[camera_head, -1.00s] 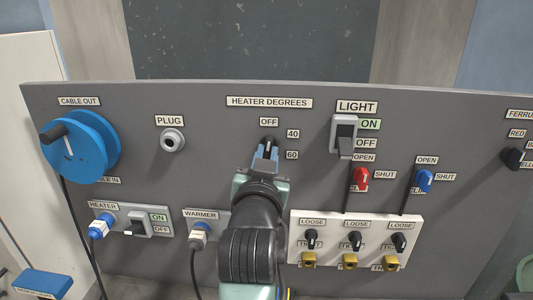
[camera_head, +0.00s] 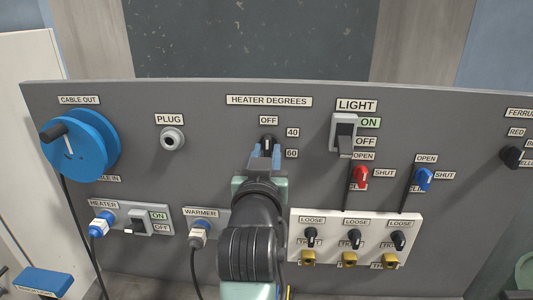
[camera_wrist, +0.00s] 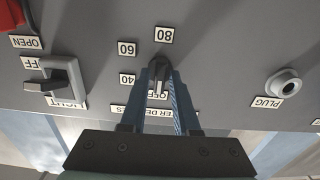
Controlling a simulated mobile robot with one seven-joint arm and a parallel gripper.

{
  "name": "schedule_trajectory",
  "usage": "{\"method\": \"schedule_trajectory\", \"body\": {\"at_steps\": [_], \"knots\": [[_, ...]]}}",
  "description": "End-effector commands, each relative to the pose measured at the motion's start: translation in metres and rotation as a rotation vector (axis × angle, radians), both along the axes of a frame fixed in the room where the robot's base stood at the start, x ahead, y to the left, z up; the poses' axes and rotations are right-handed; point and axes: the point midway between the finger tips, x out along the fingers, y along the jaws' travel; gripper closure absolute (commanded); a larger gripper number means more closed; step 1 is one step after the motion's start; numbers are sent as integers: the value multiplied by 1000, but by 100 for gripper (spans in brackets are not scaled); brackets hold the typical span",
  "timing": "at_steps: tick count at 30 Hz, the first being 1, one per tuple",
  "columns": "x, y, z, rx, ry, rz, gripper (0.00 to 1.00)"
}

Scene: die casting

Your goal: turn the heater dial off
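The heater dial (camera_head: 268,142) is a small dark knob on the grey panel, below the OFF label and left of the 40 and 60 labels. In the wrist view the dial (camera_wrist: 158,74) shows with its pale pointer mark towards the OFF label (camera_wrist: 157,95). My gripper (camera_head: 265,160) is at the dial from below in the head view. In the wrist view my gripper's blue fingers (camera_wrist: 160,76) are spread, one on each side of the knob. Whether a finger still touches the knob is hard to tell.
The light switch (camera_head: 344,134) stands out from the panel to the right. The plug socket (camera_head: 172,139) and blue cable reel (camera_head: 80,146) are to the left. Below right is a white plate (camera_head: 355,222) with several dark knobs. Bare panel lies between dial and socket.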

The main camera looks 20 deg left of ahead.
Motion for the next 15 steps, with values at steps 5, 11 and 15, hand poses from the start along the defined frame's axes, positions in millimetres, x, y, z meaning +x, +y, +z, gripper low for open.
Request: {"method": "schedule_trajectory", "body": {"at_steps": [5,11,15], "knots": [[0,0,0,2,1,0,52],[-1,0,0,2,1,1,52],[-7,-2,-1,3,0,1,52]]}}
